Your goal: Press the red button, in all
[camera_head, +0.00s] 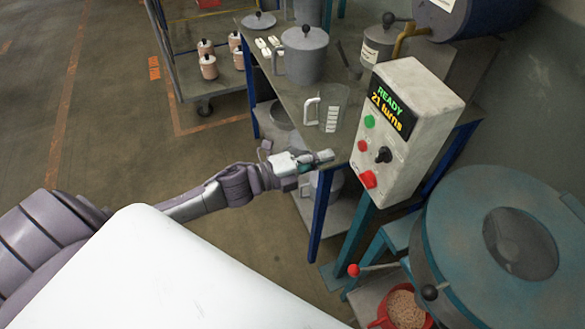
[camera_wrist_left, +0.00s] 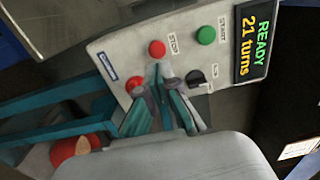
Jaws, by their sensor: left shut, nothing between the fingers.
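A pale control box (camera_head: 415,110) stands on a teal post, its display reading READY and 21 turns. On its face are a small red button (camera_head: 362,145), a green button (camera_head: 369,121), a black knob (camera_head: 383,155) and a larger red control (camera_head: 368,179) low down. In the left wrist view the small red button (camera_wrist_left: 157,48) is labelled STOP, and the green one (camera_wrist_left: 206,35) appears labelled START. My left gripper (camera_head: 325,156) is shut and empty, left of the box. In the wrist view its fingertips (camera_wrist_left: 160,70) appear just below the STOP button; contact cannot be told.
A workbench (camera_head: 290,105) with a clear jug (camera_head: 325,108) and a grey lidded pot (camera_head: 304,55) lies behind the gripper. A round teal machine (camera_head: 460,215) stands at the right, with a red container of pellets (camera_head: 405,308) below. A cart (camera_head: 230,80) holds several small canisters.

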